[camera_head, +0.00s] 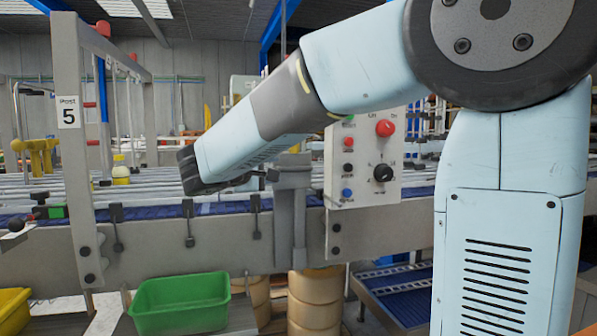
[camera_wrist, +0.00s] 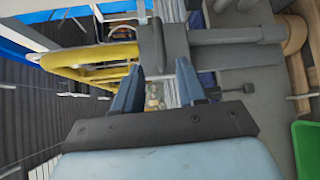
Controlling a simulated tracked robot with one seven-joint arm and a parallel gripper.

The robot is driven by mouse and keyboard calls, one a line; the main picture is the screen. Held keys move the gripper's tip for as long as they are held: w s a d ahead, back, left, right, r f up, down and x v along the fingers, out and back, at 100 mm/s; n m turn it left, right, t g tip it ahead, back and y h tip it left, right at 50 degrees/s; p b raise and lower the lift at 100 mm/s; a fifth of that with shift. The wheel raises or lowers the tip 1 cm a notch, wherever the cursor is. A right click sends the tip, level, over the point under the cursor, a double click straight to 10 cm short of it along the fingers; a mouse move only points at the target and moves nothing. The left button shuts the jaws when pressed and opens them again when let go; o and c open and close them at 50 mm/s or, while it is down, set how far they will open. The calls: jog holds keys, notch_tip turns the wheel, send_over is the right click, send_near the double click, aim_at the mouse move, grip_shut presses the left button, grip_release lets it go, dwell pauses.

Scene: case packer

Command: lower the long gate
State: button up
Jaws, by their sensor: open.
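In the wrist view, which is turned on its side, a yellow tubular frame (camera_wrist: 85,62) looks like the long gate. It runs from a grey pivot block (camera_wrist: 172,42) toward the ceiling side, so it appears raised. In the head view my arm hides most of that area; only a grey bracket (camera_head: 292,195) on the conveyor's near side shows. My gripper (camera_wrist: 160,68) is open, with its two blue-grey fingers apart and nothing seen held. Its tips point toward the frame's grey end; I cannot tell whether they touch. In the head view its fingers are not clear.
A control box (camera_head: 362,157) with a red button stands right of the bracket. A grey post frame (camera_head: 75,150) marked 5 rises at left. A green bin (camera_head: 180,303) sits below the conveyor rail (camera_head: 160,258), near tan rolls (camera_head: 314,302). A yellow bin (camera_head: 12,310) is at far left.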

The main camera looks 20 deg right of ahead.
aim_at(296, 170)
jog(key=x, duration=1.3)
jog(key=shift+d, duration=0.2)
jog(key=shift+f, duration=0.1)
grip_shut()
